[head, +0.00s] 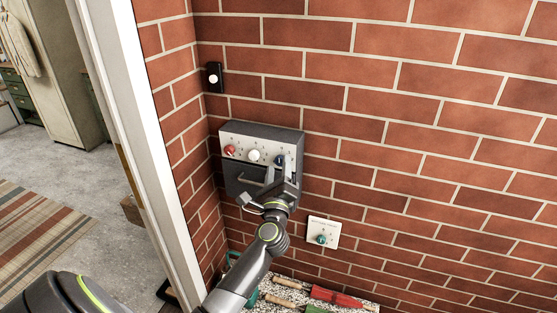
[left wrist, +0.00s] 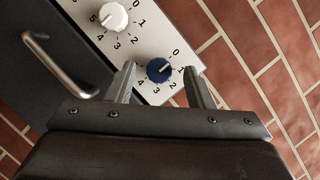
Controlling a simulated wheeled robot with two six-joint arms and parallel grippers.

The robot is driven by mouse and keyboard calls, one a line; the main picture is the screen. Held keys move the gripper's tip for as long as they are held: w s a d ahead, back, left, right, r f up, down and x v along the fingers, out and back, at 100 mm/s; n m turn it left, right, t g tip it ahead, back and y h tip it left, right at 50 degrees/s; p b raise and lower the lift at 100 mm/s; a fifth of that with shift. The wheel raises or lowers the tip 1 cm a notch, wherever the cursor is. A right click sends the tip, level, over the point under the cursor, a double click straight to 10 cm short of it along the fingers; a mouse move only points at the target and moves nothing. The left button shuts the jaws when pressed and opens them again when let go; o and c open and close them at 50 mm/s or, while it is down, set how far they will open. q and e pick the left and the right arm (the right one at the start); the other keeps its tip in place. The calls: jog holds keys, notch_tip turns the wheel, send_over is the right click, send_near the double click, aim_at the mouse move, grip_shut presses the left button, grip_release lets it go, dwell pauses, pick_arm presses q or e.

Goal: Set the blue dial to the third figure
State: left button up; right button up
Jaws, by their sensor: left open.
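The grey control box (head: 262,136) hangs on the brick wall, with red (head: 229,150), white (head: 253,155) and blue dials in a row on its pale face. The blue dial (left wrist: 159,70) shows clearly in the left wrist view, with figures 0 to 3 printed around its right and lower side. Its pale mark points to the upper right; the exact figure is unclear. My left gripper (head: 279,168) is at the box, its open fingers on either side of the blue dial; contact cannot be told. It partly covers that dial in the head view. My right gripper is out of view.
A bar handle (left wrist: 60,65) sticks out from the box beside the fingers. A white plate with a green knob (head: 321,239) is lower right. A black button plate (head: 214,77) is upper left. Garden tools (head: 335,297) lie below. A white door frame (head: 140,130) stands left.

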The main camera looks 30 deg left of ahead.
pick_arm(q)
jog(key=shift+x, duration=0.85)
jog(key=c, duration=1)
jog(key=shift+m, duration=0.3)
